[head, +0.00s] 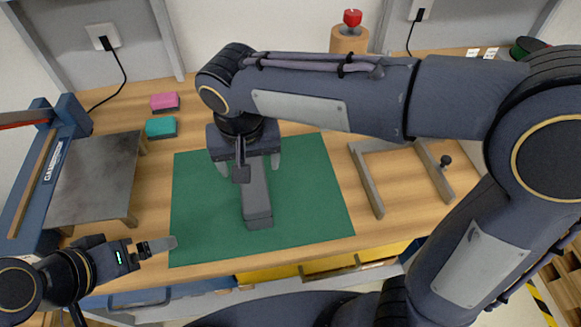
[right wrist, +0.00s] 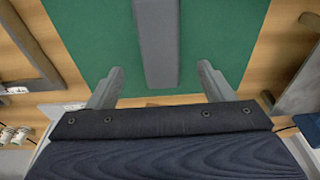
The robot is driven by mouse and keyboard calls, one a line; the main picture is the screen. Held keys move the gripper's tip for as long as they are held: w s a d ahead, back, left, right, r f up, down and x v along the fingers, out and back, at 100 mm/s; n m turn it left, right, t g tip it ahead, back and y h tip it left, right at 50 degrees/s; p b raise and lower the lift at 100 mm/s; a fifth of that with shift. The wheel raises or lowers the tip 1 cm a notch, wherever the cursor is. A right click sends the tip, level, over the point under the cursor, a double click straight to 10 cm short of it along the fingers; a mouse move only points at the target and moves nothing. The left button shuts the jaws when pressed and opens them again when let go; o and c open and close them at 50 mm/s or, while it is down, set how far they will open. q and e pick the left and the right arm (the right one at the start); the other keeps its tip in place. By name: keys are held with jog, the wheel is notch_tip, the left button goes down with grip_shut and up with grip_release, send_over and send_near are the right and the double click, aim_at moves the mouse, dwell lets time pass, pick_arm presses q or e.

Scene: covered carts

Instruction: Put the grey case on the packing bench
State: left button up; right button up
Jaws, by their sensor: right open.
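The grey case (head: 256,199) is a long narrow block lying on the green mat (head: 310,190) on the wooden packing bench (head: 385,238). My right gripper (head: 248,168) is above the case's far part, pointing down, and hides its far end in the head view. In the right wrist view the case (right wrist: 158,42) lies between the lines of the two spread fingers, with gaps on both sides. The right gripper (right wrist: 160,85) is open and holds nothing. My left gripper (head: 160,245) is at the lower left, near the bench's front edge, away from the case; its jaw opening is unclear.
A blue-framed tool (head: 40,180) and a grey plate stand (head: 100,178) are at the left. Pink (head: 165,102) and teal (head: 161,127) blocks lie behind the mat. A grey frame (head: 366,180) is right of it. A red-topped item (head: 351,19) stands at the back.

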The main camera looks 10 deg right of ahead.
jog(key=shift+d, duration=0.15)
jog(key=s+d+f+t+y, duration=0.1)
jog(key=s+d+t+y, duration=0.1)
jog(key=s+d, duration=0.4)
jog(key=s+d+f+m+t+y, duration=0.1)
jog(key=s+d, duration=0.6)
jog(key=d, duration=0.7)
jog(key=shift+d+f+m+t+y, duration=0.2)
jog(key=shift+f+m+t+y, duration=0.15)
jog(key=shift+f, duration=0.25)
jog(key=shift+s, duration=0.1)
